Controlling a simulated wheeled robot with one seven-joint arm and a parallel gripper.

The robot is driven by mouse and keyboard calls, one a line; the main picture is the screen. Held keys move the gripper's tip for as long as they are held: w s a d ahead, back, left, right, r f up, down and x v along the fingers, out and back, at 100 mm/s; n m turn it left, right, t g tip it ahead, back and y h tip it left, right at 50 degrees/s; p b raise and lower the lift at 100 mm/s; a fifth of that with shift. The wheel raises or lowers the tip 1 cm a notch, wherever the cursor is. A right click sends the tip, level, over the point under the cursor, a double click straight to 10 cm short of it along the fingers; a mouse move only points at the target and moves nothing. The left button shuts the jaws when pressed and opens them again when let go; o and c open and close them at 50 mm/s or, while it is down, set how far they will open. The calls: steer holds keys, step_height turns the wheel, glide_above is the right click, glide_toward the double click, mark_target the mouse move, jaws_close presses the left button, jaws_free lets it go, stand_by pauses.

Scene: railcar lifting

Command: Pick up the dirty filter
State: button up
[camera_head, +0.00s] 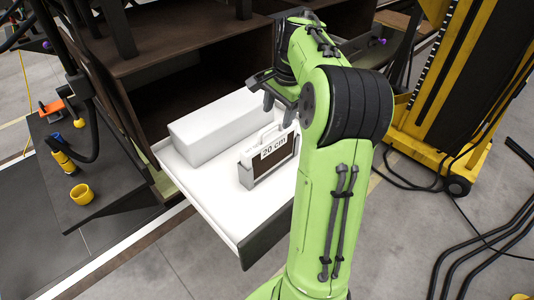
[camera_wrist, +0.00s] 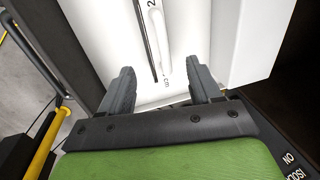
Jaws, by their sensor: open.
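A filter with a dark face, a white handle and a "20 cm" label (camera_head: 272,150) stands upright in a grey holder (camera_head: 246,177) on a white pull-out drawer (camera_head: 222,212). In the wrist view the filter (camera_wrist: 157,32) shows from above as a thin white and dark strip, cut off by the top edge. My gripper (camera_head: 279,108) is open and empty, above the drawer near the filter.
A long white box (camera_head: 218,127) lies on the drawer behind the filter. The dark cabinet (camera_head: 180,80) stands behind the drawer. A yellow frame (camera_head: 440,155) with cables is at right.

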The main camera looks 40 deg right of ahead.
mark_target(273, 136)
steer(key=f, duration=0.2)
steer(key=w+f, duration=0.1)
steer(key=f, duration=0.5)
steer(key=shift+w, duration=0.2)
steer(key=shift+a, duration=0.1)
jaws_close()
